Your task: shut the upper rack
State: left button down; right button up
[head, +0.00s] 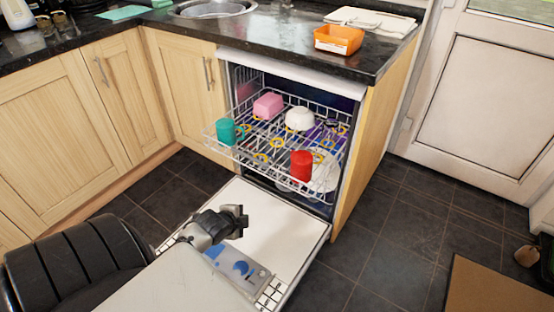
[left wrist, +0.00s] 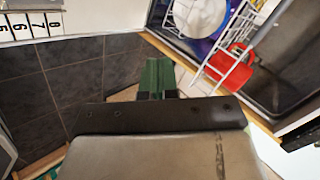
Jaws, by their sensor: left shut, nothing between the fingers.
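The upper rack (head: 238,152) is a white wire basket, pulled out past the front of the open dishwasher. It holds a teal cup (head: 226,131), a pink container (head: 267,105), a white bowl (head: 299,118) and a red cup (head: 301,165). My left gripper (head: 238,217) is shut and empty, above the lowered door (head: 300,232), in front of and below the rack, apart from it. In the left wrist view my fingertips (left wrist: 158,76) are together; white rack wires (left wrist: 225,78) and the red cup (left wrist: 238,68) show at upper right. My right gripper is out of view.
The dark counter (head: 290,45) above carries an orange tub (head: 338,39) and folded cloths (head: 370,20). Wooden cabinets (head: 110,100) stand at left. Dark floor tiles (head: 400,240) are clear at right, up to a brown mat (head: 490,290).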

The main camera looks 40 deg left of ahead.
pick_arm(q)
jog(key=w+r+m+t+b, duration=0.3)
jog(key=w+r+m+b, duration=0.15)
jog(key=r, duration=0.55)
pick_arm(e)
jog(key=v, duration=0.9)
pick_arm(q)
jog(key=b, duration=0.3)
send_near(280, 173)
notch_tip(280, 173, down, 2)
jog(key=shift+m+h, duration=0.35)
jog(key=shift+h, duration=0.05)
jog(key=w, duration=0.3)
jog(key=w+a+f+b, duration=0.1)
jog(key=w, duration=0.1)
jog(key=shift+w+f, duration=0.15)
jog(key=shift+w, duration=0.4)
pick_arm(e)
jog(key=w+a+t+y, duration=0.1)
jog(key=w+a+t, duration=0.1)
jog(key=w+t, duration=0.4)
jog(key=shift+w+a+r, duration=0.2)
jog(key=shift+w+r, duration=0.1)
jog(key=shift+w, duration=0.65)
